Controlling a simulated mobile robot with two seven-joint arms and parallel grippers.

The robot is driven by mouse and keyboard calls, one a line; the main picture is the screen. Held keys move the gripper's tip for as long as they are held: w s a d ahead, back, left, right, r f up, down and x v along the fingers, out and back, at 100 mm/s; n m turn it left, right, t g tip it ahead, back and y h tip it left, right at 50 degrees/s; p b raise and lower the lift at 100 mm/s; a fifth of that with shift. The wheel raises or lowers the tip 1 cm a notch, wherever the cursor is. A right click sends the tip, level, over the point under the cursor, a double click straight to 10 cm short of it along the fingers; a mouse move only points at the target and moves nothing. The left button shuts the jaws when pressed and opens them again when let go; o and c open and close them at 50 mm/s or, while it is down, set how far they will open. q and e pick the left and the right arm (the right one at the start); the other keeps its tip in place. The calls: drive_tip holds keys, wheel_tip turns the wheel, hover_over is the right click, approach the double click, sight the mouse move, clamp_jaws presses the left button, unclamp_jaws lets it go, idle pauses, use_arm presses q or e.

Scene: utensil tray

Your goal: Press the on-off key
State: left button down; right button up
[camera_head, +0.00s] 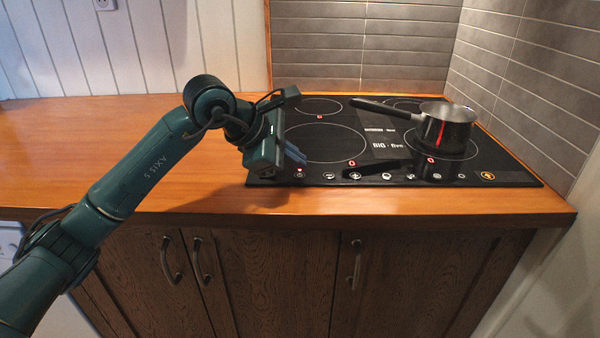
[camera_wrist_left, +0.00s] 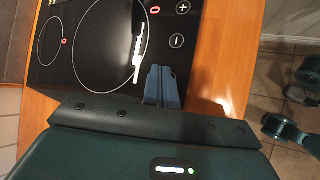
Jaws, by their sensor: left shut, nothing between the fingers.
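The black glass hob (camera_head: 270,181) is set in the wooden counter, with a row of small round keys along its front edge. A key with a red light (camera_head: 299,174) is at the left end, and an orange-ringed key (camera_head: 487,176) at the right end. The symbols are too small to tell which is the on-off key. My left gripper (camera_head: 298,156) is shut and empty, its blue fingers over the hob's front left. Contact with the glass cannot be told. In the left wrist view the fingers (camera_wrist_left: 161,70) are together, close to the minus key (camera_wrist_left: 176,41), hiding the glass beneath.
A steel saucepan (camera_head: 450,132) stands on the hob's right side, its black handle (camera_head: 386,108) pointing left. The wooden counter (camera_head: 110,115) is clear to the left. Grey tiled walls (camera_head: 360,50) rise behind and to the right. Cupboard doors (camera_head: 270,270) are below.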

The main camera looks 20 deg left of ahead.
use_arm(q)
wheel_tip(320, 180, up, 6)
drive_tip(key=p, duration=0.4)
idle(0.4)
